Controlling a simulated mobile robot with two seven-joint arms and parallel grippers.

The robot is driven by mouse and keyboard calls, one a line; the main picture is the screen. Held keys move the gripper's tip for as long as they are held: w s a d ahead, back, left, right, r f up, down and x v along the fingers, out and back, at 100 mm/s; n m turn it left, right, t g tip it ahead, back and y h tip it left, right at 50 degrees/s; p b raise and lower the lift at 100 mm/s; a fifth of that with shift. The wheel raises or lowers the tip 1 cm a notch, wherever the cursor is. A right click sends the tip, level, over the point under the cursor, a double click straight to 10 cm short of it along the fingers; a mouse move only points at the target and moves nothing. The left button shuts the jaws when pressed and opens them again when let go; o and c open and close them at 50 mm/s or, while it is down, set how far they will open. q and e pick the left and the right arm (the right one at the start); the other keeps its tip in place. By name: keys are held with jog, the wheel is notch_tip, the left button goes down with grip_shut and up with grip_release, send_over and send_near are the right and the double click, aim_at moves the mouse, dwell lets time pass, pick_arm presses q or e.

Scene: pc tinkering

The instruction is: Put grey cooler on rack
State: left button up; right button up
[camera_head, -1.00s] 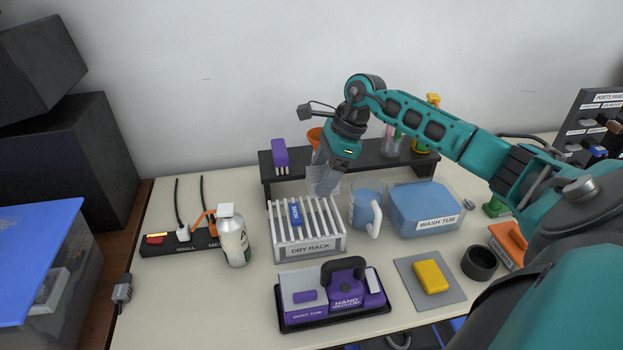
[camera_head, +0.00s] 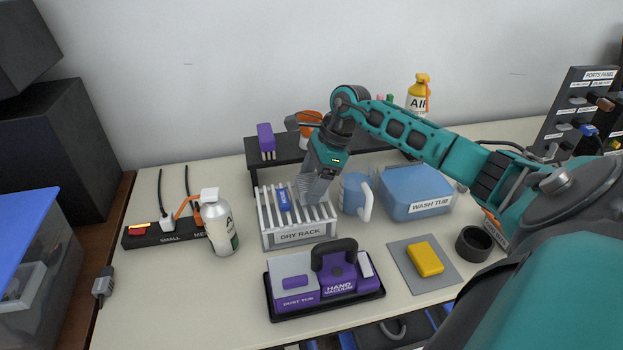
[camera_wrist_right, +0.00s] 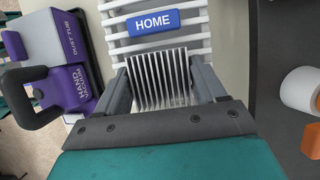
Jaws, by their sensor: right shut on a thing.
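The grey cooler (camera_wrist_right: 160,78) is a block of thin parallel fins, held between the two fingers of my right gripper (camera_wrist_right: 162,82) in the right wrist view. In the head view the cooler (camera_head: 311,188) is at the right part of the white slatted dry rack (camera_head: 300,236), partly hidden by my right gripper (camera_head: 318,172). I cannot tell whether it rests on the slats. A blue key marked HOME (camera_head: 284,200) lies on the rack, left of the cooler; it also shows in the right wrist view (camera_wrist_right: 153,23). My left gripper is not in view.
A blue pitcher (camera_head: 355,194) stands close right of the rack, with the wash tub (camera_head: 415,190) beyond. A dark shelf (camera_head: 285,150) is behind. The hand vacuum tray (camera_head: 325,306) sits in front. A white bottle (camera_head: 220,228) stands left; the table's left front is clear.

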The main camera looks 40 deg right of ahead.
jog(key=shift+f+b, duration=0.6)
jog(key=o, duration=1.2)
jog(key=v, duration=1.3)
